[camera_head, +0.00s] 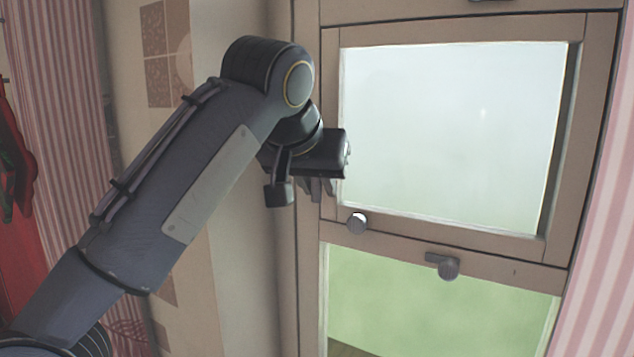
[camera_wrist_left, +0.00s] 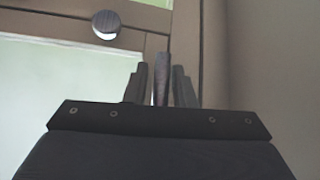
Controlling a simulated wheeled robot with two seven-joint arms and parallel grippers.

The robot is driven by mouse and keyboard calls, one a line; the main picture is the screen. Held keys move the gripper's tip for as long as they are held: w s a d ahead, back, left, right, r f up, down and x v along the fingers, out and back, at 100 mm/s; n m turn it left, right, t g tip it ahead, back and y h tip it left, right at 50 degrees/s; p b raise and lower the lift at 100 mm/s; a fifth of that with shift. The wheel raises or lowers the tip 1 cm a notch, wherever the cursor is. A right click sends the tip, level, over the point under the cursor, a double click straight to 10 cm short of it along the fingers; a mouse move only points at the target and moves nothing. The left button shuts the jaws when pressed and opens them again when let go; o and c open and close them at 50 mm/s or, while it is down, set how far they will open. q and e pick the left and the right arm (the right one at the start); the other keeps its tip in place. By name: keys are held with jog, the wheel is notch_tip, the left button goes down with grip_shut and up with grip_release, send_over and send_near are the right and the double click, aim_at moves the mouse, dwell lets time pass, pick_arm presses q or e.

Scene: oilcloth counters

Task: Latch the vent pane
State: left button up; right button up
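The vent pane (camera_head: 450,130) is the upper glazed pane in a tan wooden frame. A round grey knob (camera_head: 357,222) sits at its lower left corner; a knob also shows in the left wrist view (camera_wrist_left: 106,24). A grey turning latch (camera_head: 446,267) is on the rail below, its short bar pointing left. I cannot tell whether the pane is fully closed. My left gripper (camera_head: 317,188) hangs before the pane's left edge, above and left of the knob. Its fingers (camera_wrist_left: 162,88) look apart, with a thin dark strip between them that I cannot identify. My right gripper is out of view.
A greenish lower pane (camera_head: 430,305) lies under the rail. Striped pink curtains hang at the far left (camera_head: 60,100) and right (camera_head: 608,230). The space before the latch is clear.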

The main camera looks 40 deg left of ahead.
pick_arm(q)
jog(key=v, duration=0.7)
jog(key=shift+s+d+r, duration=0.15)
jog(key=shift+s+r, duration=0.1)
jog(key=shift+s, duration=0.05)
dwell(0.3)
